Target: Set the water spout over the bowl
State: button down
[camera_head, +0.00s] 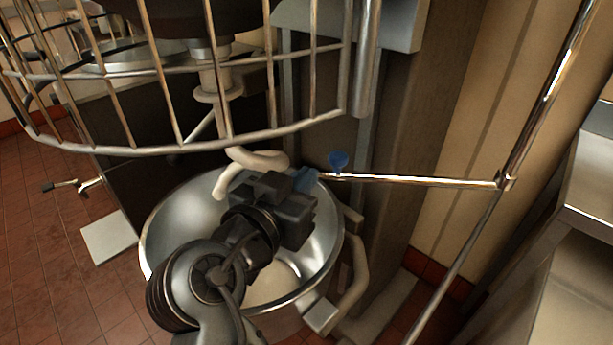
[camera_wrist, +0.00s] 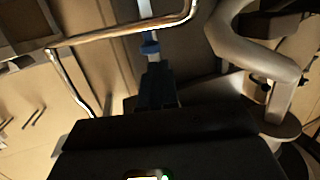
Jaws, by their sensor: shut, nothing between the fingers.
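The water spout (camera_head: 420,181) is a thin metal pipe reaching left from a joint on an upright pipe, with a blue handle (camera_head: 338,160) near its left end. Its left end is by the bowl's right rim. The shiny metal bowl (camera_head: 160,235) is under the mixer, partly hidden by my arm. My gripper (camera_head: 306,179) is over the bowl's far right side, beside the spout's end, its blue fingers shut and empty. In the wrist view, the fingers (camera_wrist: 156,86) point toward a bent metal pipe (camera_wrist: 125,32) and a blue part (camera_wrist: 150,47). I cannot tell whether they touch the spout.
A pale curved mixer hook (camera_head: 255,161) hangs close to my gripper's left. The mixer's wire guard (camera_head: 190,140) is above the bowl. An upright pipe (camera_head: 460,255) and a metal table (camera_head: 585,215) are at the right. The floor shows at the left.

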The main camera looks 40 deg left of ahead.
jog(key=a+v, duration=0.1)
jog(key=v, duration=0.7)
jog(key=shift+s, duration=0.4)
